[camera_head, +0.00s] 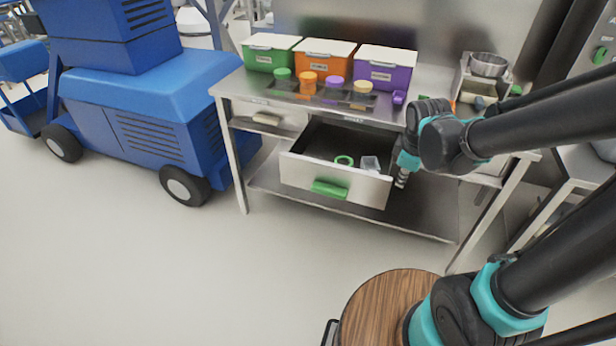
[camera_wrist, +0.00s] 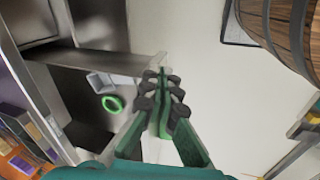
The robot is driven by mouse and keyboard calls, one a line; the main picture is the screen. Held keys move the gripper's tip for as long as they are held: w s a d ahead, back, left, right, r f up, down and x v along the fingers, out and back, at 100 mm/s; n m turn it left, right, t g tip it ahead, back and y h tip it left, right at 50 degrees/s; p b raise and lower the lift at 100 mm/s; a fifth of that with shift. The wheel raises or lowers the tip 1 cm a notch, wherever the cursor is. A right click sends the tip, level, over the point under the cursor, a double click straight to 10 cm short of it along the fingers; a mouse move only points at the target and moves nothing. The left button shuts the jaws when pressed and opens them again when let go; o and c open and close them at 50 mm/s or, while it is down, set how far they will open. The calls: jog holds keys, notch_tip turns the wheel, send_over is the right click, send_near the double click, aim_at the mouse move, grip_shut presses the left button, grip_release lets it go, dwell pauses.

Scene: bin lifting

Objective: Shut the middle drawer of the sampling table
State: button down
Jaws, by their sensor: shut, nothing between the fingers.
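The middle drawer (camera_head: 300,172) of the sampling table (camera_head: 228,92) stands pulled out, with a green handle (camera_head: 330,188) on its front. A green ring (camera_head: 344,160) and a small clear container (camera_head: 370,163) lie inside; the ring (camera_wrist: 112,103) and container (camera_wrist: 100,82) also show in the wrist view. My gripper (camera_head: 401,182) is shut and empty, pointing down by the drawer's right front corner. In the wrist view, my fingers (camera_wrist: 162,85) are together at the drawer's edge. I cannot tell whether they touch it.
Green (camera_head: 270,53), orange (camera_head: 323,62) and purple (camera_head: 384,69) boxes stand on the tabletop, with several coloured-lid jars in front. A metal bowl (camera_head: 488,65) is at the right. A blue wheeled machine (camera_head: 150,100) stands left. The floor before the drawer is clear.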

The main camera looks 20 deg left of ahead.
jog(key=a+r+n, duration=0.1)
jog(key=a+n, duration=1.1)
jog(key=a, duration=0.5)
jog(key=n, duration=0.8)
send_near(307, 176)
jog(key=s+r, duration=0.2)
jog(key=s, duration=0.4)
jog(key=x, duration=0.3)
jog(key=w+x, duration=0.1)
jog(key=x, duration=0.3)
jog(key=w+x, duration=0.1)
jog(key=x, duration=0.2)
jog(key=shift+w+d, duration=0.15)
jog(key=shift+d, duration=0.15)
jog(key=shift+w, duration=0.8)
jog(key=shift+w, duration=0.1)
jog(key=w, duration=1.8)
jog(key=w+d, duration=0.1)
jog(key=w, duration=0.9)
jog(key=shift+s, duration=0.1)
